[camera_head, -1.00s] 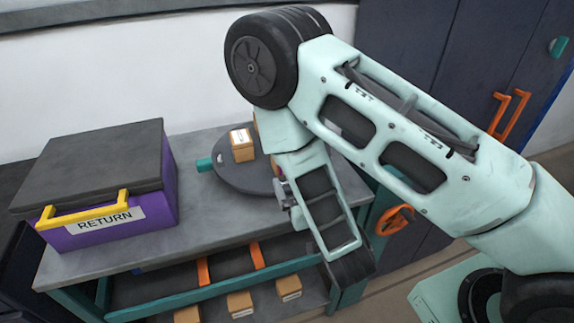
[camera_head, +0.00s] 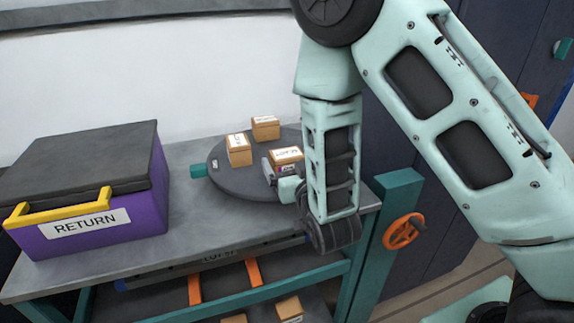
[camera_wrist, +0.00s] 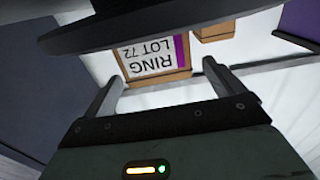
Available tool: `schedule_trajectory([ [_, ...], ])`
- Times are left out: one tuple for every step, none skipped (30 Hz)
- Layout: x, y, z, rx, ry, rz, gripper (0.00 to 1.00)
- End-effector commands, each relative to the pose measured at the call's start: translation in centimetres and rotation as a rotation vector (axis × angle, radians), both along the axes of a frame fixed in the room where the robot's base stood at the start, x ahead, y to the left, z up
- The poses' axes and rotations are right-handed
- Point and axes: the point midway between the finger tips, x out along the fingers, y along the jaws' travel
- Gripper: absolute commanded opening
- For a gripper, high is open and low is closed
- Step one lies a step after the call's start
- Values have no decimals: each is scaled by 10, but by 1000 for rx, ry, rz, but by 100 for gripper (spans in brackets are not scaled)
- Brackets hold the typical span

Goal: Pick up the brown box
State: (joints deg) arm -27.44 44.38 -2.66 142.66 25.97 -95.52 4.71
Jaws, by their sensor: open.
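Three small brown boxes with white labels sit on a dark round turntable (camera_head: 222,178): a left one (camera_head: 239,157), a back one (camera_head: 265,131) and a right one (camera_head: 286,155) nearest my gripper. My gripper (camera_head: 277,180) is open at the turntable's right front, close to the right box, whose lower part is hidden. In the wrist view, a brown box (camera_wrist: 154,77) labelled "RING LOT 72", with a purple stripe, shows upside down ahead of and between the open fingers (camera_wrist: 163,75). Part of another brown box (camera_wrist: 215,30) shows beside it. I cannot tell whether either finger touches a box.
A purple RETURN bin (camera_head: 150,208) with a dark lid and yellow handle stands left on the grey bench (camera_head: 205,232). More brown boxes (camera_head: 289,308) lie on the shelf below. A teal post with an orange handwheel (camera_head: 403,231) is on the right. Bench space left of the turntable is clear.

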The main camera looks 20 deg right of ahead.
Motion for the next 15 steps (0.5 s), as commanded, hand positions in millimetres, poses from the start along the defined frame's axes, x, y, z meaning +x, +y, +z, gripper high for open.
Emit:
schedule_trajectory([
  [3, 0, 1, 0, 0, -1, 94],
  [6, -1, 1, -1, 1, -1, 94],
  [10, -1, 1, -1, 1, -1, 94],
  [15, -1, 2, 0, 0, -1, 94],
  [19, -2, 2, 0, 0, -2, 94],
  [26, -2, 2, 0, 0, -2, 94],
  [30, -2, 1, 0, 1, -2, 94],
  [35, -2, 1, 0, 0, -1, 94],
  [40, -1, 1, 1, -1, 0, 94],
  [43, -1, 0, 1, -1, 0, 94],
  [46, -2, 0, 1, 1, -1, 94],
  [49, -2, -1, 0, 1, -1, 94],
  [51, -2, -1, 0, 1, -1, 94],
  [52, -2, -1, 1, 0, -1, 94],
  [53, -2, -2, 1, 0, -1, 94],
])
